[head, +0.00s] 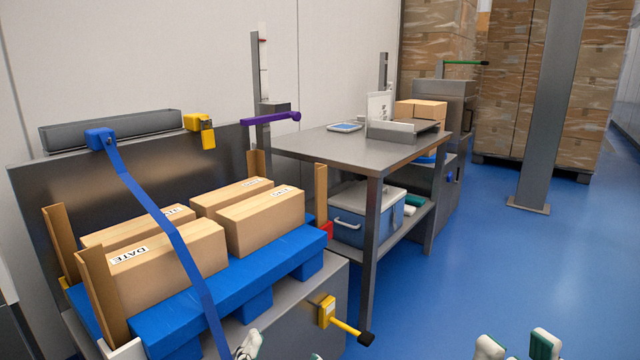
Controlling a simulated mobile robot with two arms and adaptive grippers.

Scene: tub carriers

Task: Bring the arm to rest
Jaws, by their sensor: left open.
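My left gripper (282,350) shows only its white and green fingertips at the bottom edge, left of centre, near the lower end of the blue strap (160,215). Its fingertips are apart, and I see nothing held between them. Most of it is cut off by the frame. A second pair of white and green fingertips, my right gripper (517,346), shows at the bottom right. They stand apart over the blue floor with nothing between them.
Several cartons (165,258) sit on a blue pallet (270,254) between brown posts, with the strap across them. A yellow lever with a black knob (366,338) juts out. A metal table (330,146) stands behind. Open floor (520,260) lies right, before a column (548,100).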

